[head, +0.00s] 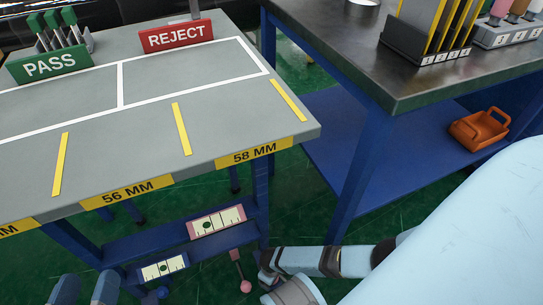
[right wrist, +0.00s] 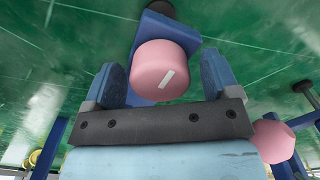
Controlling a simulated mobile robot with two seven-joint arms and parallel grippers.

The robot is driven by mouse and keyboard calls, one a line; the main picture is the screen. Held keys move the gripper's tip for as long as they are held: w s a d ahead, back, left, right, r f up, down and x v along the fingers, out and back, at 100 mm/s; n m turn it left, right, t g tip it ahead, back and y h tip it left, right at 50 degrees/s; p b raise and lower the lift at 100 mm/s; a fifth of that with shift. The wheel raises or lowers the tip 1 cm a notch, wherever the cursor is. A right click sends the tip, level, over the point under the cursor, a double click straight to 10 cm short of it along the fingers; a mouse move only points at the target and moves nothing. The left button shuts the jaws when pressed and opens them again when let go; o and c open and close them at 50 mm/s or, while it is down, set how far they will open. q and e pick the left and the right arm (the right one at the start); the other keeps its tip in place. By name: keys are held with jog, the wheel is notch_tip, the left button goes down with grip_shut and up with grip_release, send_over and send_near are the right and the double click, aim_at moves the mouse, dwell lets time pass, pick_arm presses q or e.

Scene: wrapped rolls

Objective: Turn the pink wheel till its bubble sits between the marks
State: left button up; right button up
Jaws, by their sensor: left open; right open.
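The pink wheel (right wrist: 160,62), with a white stripe on its face, fills the middle of the right wrist view. My right gripper (right wrist: 165,72) is open, with one blue finger on each side of the wheel; whether they touch it I cannot tell. In the head view a pink-framed gauge (head: 217,222) on the bench's lower blue rail has a dark bubble left of its middle. The exact fit between its marks is too small to tell. My left gripper (head: 85,288) is open and empty at the bottom left of the head view.
Another pink knob (right wrist: 273,140) is right of my right gripper.

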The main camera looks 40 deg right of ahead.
jog(key=c, duration=0.9)
jog(key=shift+n, duration=0.3)
jog(key=shift+n, duration=0.8)
jog(key=n+p, duration=0.1)
jog(key=n, duration=0.3)
jog(key=shift+n, duration=0.3)
jog(key=n, duration=0.6)
pick_arm(q)
jog(key=shift+s+b, duration=0.1)
jog(key=shift+b, duration=0.2)
pick_arm(e)
jog(key=shift+n, duration=1)
pick_arm(q)
jog(key=shift+s, duration=0.1)
